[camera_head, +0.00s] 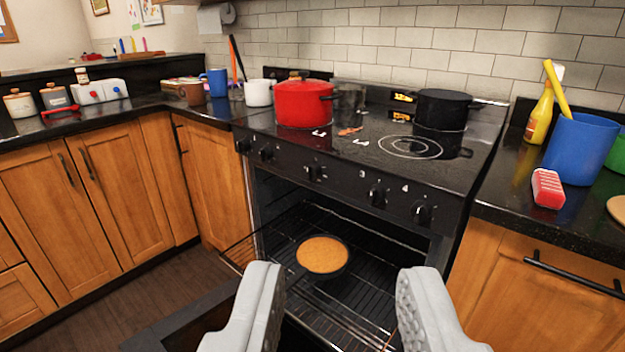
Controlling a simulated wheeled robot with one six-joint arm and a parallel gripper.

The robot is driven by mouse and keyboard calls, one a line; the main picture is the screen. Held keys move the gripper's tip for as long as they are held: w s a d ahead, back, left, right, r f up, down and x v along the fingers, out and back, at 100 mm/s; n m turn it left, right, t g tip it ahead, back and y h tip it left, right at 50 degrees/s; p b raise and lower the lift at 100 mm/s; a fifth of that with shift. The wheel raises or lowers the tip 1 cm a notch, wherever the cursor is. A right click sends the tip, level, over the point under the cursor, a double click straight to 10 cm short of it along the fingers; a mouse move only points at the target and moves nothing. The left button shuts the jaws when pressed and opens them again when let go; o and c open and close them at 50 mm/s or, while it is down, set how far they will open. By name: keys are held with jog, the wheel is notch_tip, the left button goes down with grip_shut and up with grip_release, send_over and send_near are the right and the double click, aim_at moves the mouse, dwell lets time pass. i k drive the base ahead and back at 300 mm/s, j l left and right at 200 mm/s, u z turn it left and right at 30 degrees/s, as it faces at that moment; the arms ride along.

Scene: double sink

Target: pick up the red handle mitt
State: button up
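A short red block-like piece with pale markings (548,188) lies on the right counter, near its front edge, in front of a blue tub. It is the likeliest red handle mitt, but its exact kind is hard to tell. My gripper (338,275) is open, with two grey fingers wide apart at the bottom of the view. Nothing is held between them. The red piece is to the right of and beyond my gripper, well apart from it.
The oven below the stove is open, with a pan of orange-brown food (322,255) on its rack. A red pot (303,103) and a black pot (442,108) stand on the stovetop. The blue tub (582,148) and a yellow bottle (540,118) stand behind the red piece.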

aim_at(548, 193)
jog(key=u, duration=0.4)
jog(key=z, duration=1.35)
